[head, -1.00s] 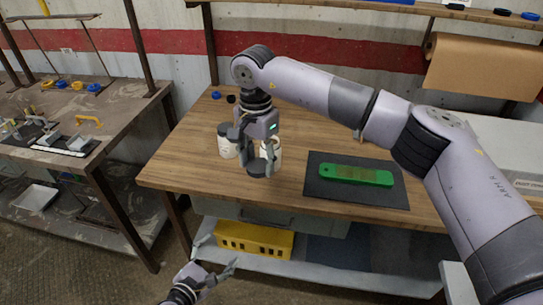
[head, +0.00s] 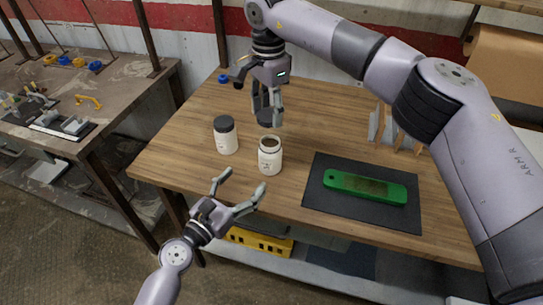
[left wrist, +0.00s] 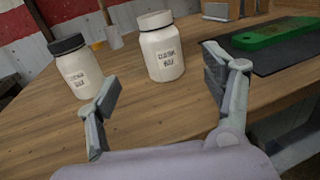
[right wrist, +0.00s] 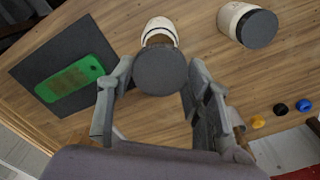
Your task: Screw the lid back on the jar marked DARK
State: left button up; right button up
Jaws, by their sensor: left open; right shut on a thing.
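An open white jar (head: 270,160), without a lid, stands upright on the wooden workbench. It also shows in the left wrist view (left wrist: 163,55); its label is too small to read surely. A second white jar (head: 226,141) with a dark lid stands to its left. My right gripper (head: 267,112) is shut on a dark round lid (right wrist: 161,72), held above the bench behind the open jar in the head view. In the right wrist view the lid partly hides the open jar (right wrist: 160,30). My left gripper (head: 242,184) is open and empty, in front of the jars.
A green board (head: 365,188) lies on a dark mat (head: 400,222) right of the jars. Small yellow, black and blue caps (right wrist: 280,108) lie on the bench. A yellow crate (head: 258,242) sits on the shelf below.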

pick_arm(q)
jog(key=shift+w+d, duration=0.2)
jog(key=shift+w, duration=0.1)
pick_arm(e)
jog(key=shift+w+d+f, duration=0.1)
jog(key=shift+d, duration=0.05)
pick_arm(q)
jog(key=x, duration=1.1)
jog(key=shift+w+d, duration=0.25)
jog(key=shift+c, duration=0.2)
jog(key=c, duration=1.7)
grip_shut()
pick_arm(e)
send_over(270, 144)
jog(key=shift+f, duration=2.45)
